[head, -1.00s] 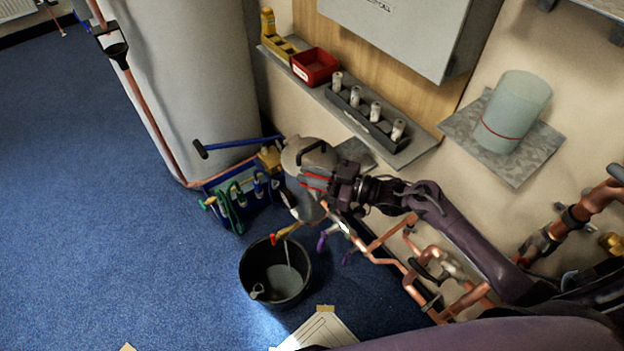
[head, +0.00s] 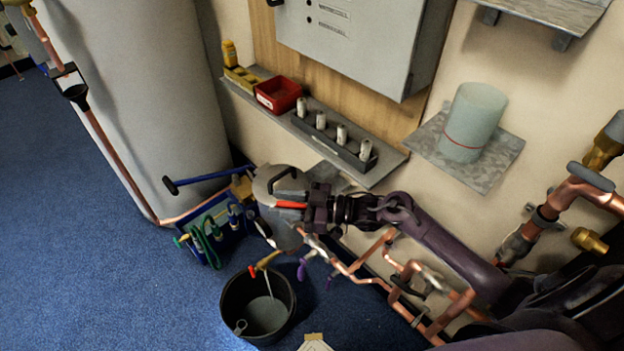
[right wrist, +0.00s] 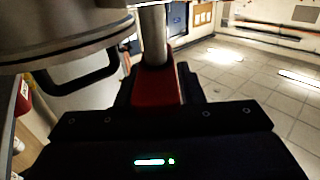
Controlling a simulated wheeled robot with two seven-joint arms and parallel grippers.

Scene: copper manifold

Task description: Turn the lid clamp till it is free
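The grey canister (head: 286,232) stands near the wall, with a round lid (head: 262,186) and a dark loop handle (head: 284,172) on top. My right gripper (head: 288,204) reaches in from the right at the lid's right edge; a red finger part shows. In the right wrist view, a metal post (right wrist: 153,35) rises at the end of the red finger part (right wrist: 155,85). The lid's underside rim (right wrist: 70,50) is at upper left there. I cannot tell whether the post is the clamp or whether the fingers grip it. My left gripper is out of view.
A black bucket (head: 259,318) stands on the floor below the canister. Copper pipes (head: 375,268) run close under my right arm. A shelf (head: 386,165) with a red bin (head: 279,95) is behind. A blue tool rack (head: 205,240) stands left of the canister. The floor at left is clear.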

